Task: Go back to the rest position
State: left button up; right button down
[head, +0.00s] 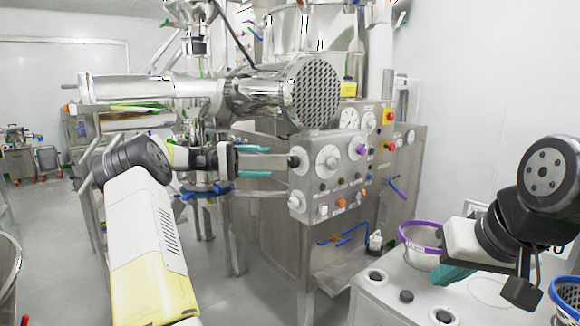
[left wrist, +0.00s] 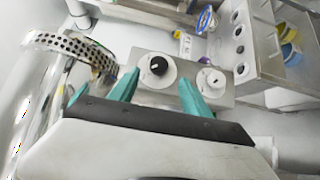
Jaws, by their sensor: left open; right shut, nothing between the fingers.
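My left gripper (head: 266,162) is raised in front of the machine's control panel (head: 330,181), its teal fingers pointing at a black knob (head: 294,161) on a round white dial. It is open and empty. In the left wrist view the fingers (left wrist: 157,84) stand apart on either side of that knob (left wrist: 158,66); I cannot tell the exact gap to it. My right gripper (head: 452,275) is shut with nothing visible in it. It hangs low at the right, beside a purple-rimmed sieve (head: 416,242) and over a pale bench top (head: 395,280).
A large steel cylinder with a perforated end (head: 310,92) juts out above my left gripper. A blue-rimmed sieve (head: 567,292) stands at the right edge. A steel vessel (head: 8,270) shows at the left edge. The grey floor (head: 65,240) at the left is clear.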

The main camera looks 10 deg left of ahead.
pick_arm(q)
jog(key=s+d+g+y, duration=0.1)
jog(key=s+d+y, duration=0.85)
jog(key=d, duration=0.65)
jog(key=s+a+f+m+t+y, duration=0.1)
jog(key=s+f+t+y, duration=0.1)
jog(key=s, duration=1)
jog(key=s+a+f+m+t+y, duration=0.1)
jog(key=s+a+f+t+y, duration=0.1)
jog(key=s, duration=0.9)
notch_tip(320, 180, down, 2)
jog(key=shift+s+f+t+y, duration=0.25)
jog(key=shift+s+t+y, duration=0.2)
jog(key=shift+y, duration=0.6)
